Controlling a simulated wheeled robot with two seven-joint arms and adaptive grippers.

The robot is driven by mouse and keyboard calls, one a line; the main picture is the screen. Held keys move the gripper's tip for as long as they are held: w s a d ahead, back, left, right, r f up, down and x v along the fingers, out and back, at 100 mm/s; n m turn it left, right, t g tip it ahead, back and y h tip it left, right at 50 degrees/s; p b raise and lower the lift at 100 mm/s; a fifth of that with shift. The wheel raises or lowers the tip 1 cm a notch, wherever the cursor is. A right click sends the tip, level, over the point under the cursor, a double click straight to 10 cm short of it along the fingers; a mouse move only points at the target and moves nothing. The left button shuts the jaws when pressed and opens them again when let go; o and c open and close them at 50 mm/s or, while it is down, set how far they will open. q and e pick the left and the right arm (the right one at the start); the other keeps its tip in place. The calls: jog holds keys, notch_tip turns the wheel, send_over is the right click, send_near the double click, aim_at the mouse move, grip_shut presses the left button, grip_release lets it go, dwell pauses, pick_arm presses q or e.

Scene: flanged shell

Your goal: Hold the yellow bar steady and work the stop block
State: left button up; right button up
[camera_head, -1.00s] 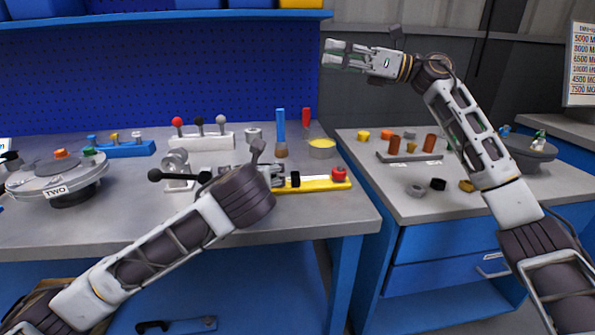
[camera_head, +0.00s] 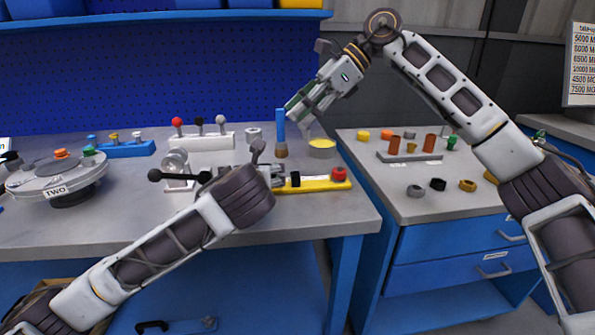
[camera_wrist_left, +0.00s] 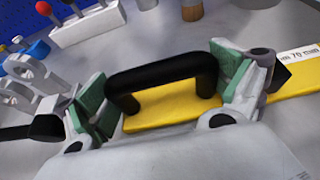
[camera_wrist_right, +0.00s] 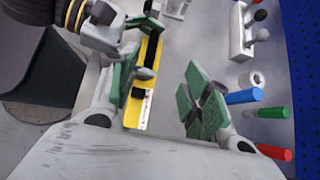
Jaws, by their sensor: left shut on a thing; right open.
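The yellow bar (camera_head: 320,185) lies flat on the workbench, with a black block (camera_head: 295,179), which looks like the stop block, and a red knob (camera_head: 339,173) at its right end. My left gripper (camera_head: 277,179) is shut on the bar's black handle (camera_wrist_left: 165,68), one finger at each end of it in the left wrist view. My right gripper (camera_head: 298,112) is open and empty, pointing down-left above the back of the bench, apart from the bar.
The bench front right is clear.

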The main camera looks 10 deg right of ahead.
aim_at(296, 174)
jog(key=shift+s+d+f+h, duration=0.3)
jog(key=shift+d+f+h, duration=0.25)
jog(key=shift+h, duration=0.3)
jog(key=shift+s+d+f+h, duration=0.25)
jog(key=shift+d+f+h, duration=0.3)
jog(key=shift+h, duration=0.25)
jog(key=shift+s+d+f+h, duration=0.3)
jog(key=shift+d+f+h, duration=0.1)
jog(key=shift+d+h, duration=0.35)
jog(key=shift+a, duration=0.1)
jog(key=shift+s+x, duration=0.2)
jog(key=shift+x, duration=5.8)
grip_shut()
